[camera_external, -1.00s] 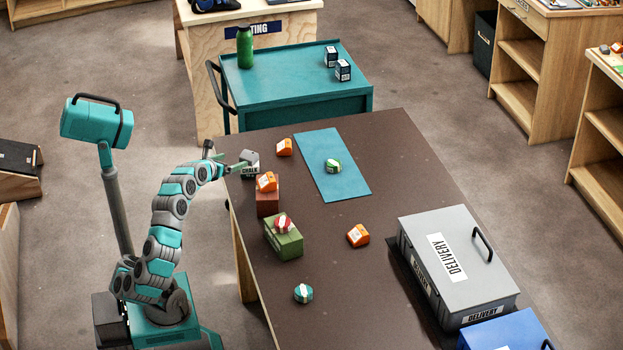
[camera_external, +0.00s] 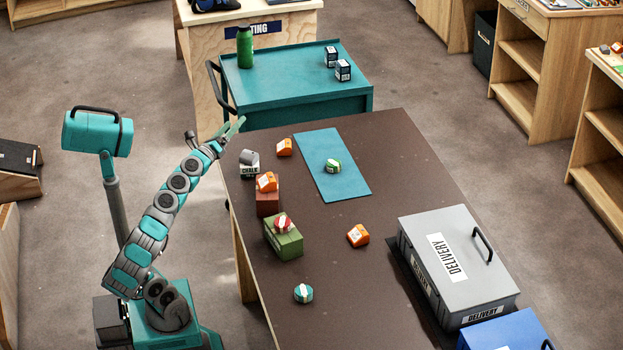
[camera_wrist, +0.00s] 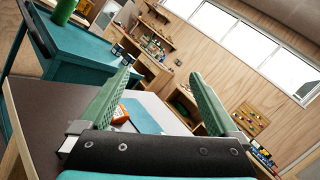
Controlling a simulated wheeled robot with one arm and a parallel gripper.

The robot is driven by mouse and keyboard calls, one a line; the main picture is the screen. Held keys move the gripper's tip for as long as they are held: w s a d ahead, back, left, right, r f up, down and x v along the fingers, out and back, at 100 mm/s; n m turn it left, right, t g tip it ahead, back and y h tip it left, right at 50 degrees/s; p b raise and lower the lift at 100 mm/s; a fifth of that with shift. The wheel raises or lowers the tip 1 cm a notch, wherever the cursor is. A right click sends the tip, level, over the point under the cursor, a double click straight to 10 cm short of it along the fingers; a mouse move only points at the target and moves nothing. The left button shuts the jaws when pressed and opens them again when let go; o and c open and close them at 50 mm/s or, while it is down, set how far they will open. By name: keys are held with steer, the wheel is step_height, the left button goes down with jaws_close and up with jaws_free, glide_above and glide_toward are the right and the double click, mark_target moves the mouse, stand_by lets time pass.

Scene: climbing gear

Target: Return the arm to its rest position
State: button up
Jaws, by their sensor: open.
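My gripper (camera_external: 233,128) is raised above the far left corner of the brown table, near the teal cart. It is open and empty. In the wrist view its two green fingers (camera_wrist: 165,105) stand wide apart with nothing between them. My arm stretches up and forward from my base. A grey item sits on the chalk box (camera_external: 249,170) at the table's left edge, below my gripper and apart from it.
The brown table (camera_external: 385,160) holds a blue mat (camera_external: 318,150), several orange items, a green box (camera_external: 285,243), a teal roll (camera_external: 303,293) and a grey delivery box (camera_external: 460,258). The teal cart (camera_external: 290,85) carries a green bottle (camera_external: 245,47).

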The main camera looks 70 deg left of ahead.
steer(key=s+a+f+n+g+y+b, duration=0.1)
steer(key=s+a+f+n+g+y, duration=0.25)
steer(key=a+f+n, duration=0.3)
steer(key=s+a+f+n+g+h, duration=0.2)
steer(key=f+n+g, duration=0.2)
steer(key=f, duration=0.6)
steer(key=s+a+f+n+g+h, duration=0.1)
steer(key=s+f+n+g+h, duration=0.2)
steer(key=f, duration=0.6)
steer(key=d+f+n+g+h+p, duration=0.25)
steer(key=d+f+h, duration=0.2)
steer(key=f, duration=0.45)
steer(key=s+d+f+n+g+h+p, duration=0.1)
steer(key=s+d+f+n+g+h, duration=0.1)
steer(key=d, duration=0.8)
steer(key=s+d+f+n+g+h+p, duration=0.2)
steer(key=s+d+f+h, duration=0.3)
steer(key=d, duration=0.5)
step_height(320, 180, down, 2)
steer(key=shift+s+d+f, duration=0.1)
steer(key=shift+s+d, duration=0.2)
steer(key=shift+s, duration=0.25)
